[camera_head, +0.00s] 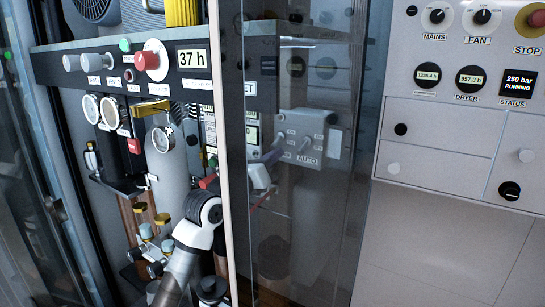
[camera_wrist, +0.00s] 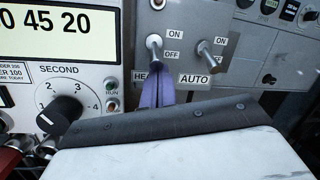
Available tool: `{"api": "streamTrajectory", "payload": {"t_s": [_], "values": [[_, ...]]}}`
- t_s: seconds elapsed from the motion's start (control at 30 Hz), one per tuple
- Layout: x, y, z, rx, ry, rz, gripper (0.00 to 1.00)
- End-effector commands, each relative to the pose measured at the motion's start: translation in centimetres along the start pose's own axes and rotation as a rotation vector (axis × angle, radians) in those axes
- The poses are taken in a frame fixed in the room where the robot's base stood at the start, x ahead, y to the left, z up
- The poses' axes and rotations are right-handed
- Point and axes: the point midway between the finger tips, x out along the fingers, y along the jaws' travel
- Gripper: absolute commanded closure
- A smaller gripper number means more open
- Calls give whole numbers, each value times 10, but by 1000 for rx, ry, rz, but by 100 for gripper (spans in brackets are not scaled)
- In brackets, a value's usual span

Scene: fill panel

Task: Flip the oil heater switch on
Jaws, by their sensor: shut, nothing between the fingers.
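The oil heater switch (camera_wrist: 154,50) is the left metal toggle on a grey switch box, with ON and OFF marks beside it, in the wrist view. Its label below starts with "HE" and is partly covered by my fingers. I cannot tell surely which way its lever is set. My gripper (camera_wrist: 158,82) has purple fingers shut together and empty, with the tips just under this toggle. Contact is unclear. In the head view, my gripper (camera_head: 272,155) shows behind the clear panel, close to the left of the switch box (camera_head: 318,128).
A second toggle (camera_wrist: 208,49) above an AUTO label stands just right of the heater switch. A dial (camera_wrist: 62,114) marked SECOND and a display are at the left. In the head view, a transparent panel (camera_head: 330,215) stands in front, and gauges (camera_head: 163,139) and hoses crowd the left.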

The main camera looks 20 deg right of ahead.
Motion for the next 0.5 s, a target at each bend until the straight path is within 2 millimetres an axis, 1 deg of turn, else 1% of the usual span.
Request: {"api": "streamTrajectory", "payload": {"t_s": [0.2, 0.5], "values": [[0, -2, 5, -2, 29, 12, 100], [-2, -3, 6, -10, 79, 31, 100]]}}
